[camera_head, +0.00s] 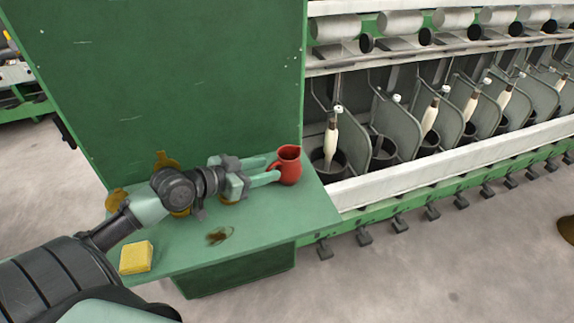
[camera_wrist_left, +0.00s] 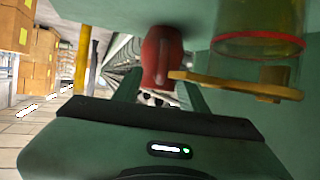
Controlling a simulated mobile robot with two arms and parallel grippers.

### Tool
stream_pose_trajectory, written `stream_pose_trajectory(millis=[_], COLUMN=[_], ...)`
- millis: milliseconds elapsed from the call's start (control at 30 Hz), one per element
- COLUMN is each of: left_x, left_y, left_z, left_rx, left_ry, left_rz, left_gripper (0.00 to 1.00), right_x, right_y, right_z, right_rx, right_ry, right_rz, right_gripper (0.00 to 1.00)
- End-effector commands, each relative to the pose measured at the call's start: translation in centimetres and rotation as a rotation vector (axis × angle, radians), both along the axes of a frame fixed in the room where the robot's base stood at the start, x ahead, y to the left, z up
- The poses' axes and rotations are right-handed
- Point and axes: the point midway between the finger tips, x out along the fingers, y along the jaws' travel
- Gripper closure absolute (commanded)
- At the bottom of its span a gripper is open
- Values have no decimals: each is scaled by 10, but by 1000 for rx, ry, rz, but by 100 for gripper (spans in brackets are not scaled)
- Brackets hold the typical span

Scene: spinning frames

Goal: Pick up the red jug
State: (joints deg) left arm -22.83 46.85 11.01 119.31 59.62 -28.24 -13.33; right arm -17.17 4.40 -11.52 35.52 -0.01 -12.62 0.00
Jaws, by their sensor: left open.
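The red jug (camera_head: 288,166) stands upright near the right end of the green shelf (camera_head: 262,222), with its handle toward my left gripper. My left gripper (camera_head: 276,171) is open, and its two fingers reach from the left up to the jug. In the left wrist view, the jug (camera_wrist_left: 162,55) shows between and just beyond the fingertips (camera_wrist_left: 160,88). I cannot tell whether the fingers touch it. My right gripper is not in view.
A yellow sponge (camera_head: 136,257) lies at the shelf's front left. Brownish items (camera_head: 166,160) stand partly hidden behind my arm. A clear vessel with a red band (camera_wrist_left: 262,30) and a wooden piece (camera_wrist_left: 235,84) sit close beside the gripper. A green panel (camera_head: 170,80) rises behind.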

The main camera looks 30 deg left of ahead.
Motion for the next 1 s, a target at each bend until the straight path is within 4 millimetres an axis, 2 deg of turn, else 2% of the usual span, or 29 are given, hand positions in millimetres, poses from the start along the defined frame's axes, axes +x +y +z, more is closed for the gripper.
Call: stream_pose_trajectory(millis=[33, 200, 467, 600, 633, 1000], left_x=[7, 19, 20, 20, 20, 20], left_y=[-2, -6, -7, -7, -7, -7], left_z=[2, -6, -9, -9, -9, -9], left_rx=[-4, -1, 0, 0, 0, 1], left_ry=[-2, -1, 1, 0, 0, 1], left_rz=[2, 1, 0, 0, 0, 1], left_gripper=[58, 58, 58, 97, 100, 100], right_x=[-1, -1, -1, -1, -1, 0], right_y=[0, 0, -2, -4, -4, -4], right_z=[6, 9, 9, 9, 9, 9], right_rx=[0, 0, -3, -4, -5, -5], right_ry=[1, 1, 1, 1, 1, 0], right_rz=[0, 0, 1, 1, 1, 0], right_gripper=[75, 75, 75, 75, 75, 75])
